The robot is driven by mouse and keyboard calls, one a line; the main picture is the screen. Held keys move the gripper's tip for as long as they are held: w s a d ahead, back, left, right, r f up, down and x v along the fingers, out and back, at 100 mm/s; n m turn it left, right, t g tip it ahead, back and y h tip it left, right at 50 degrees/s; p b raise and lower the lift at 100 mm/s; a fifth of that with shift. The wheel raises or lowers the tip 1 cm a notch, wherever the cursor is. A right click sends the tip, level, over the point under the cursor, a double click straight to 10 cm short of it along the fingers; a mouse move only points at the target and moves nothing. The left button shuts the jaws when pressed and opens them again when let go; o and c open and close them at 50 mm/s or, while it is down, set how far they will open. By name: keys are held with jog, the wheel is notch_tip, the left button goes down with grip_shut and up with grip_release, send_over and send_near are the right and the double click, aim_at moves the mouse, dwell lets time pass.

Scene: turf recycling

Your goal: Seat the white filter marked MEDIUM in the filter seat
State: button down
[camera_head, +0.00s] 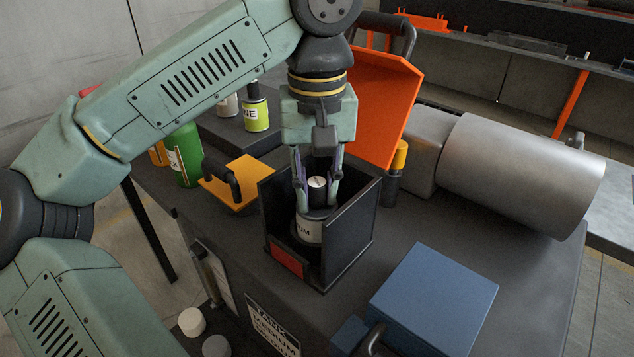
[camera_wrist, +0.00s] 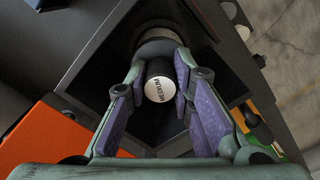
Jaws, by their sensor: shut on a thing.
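The white filter (camera_head: 308,230) is inside a black open-topped box with a red front plate, which looks like the filter seat (camera_head: 357,222). Its label shows only the ending "UM" in the head view. Its dark knob has a pale cap marked MEDIUM (camera_wrist: 159,90) in the wrist view. My gripper (camera_head: 317,197) points down into the box and is shut on the knob, one finger on each side. The filter looks about upright. Its underside is hidden by the front plate and walls, so I cannot tell whether it touches the floor.
An orange hinged lid (camera_head: 385,100) stands open behind the box. A yellow plate with a black handle (camera_head: 240,185) lies to its left, near a green canister (camera_head: 184,155). A blue block (camera_head: 434,300) and a grey metal cylinder (camera_head: 520,175) are to the right.

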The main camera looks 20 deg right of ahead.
jog(key=shift+f, duration=0.25)
jog(key=c, duration=1.3)
grip_release()
notch_tip(320, 180, up, 8)
jog(key=shift+f, duration=0.2)
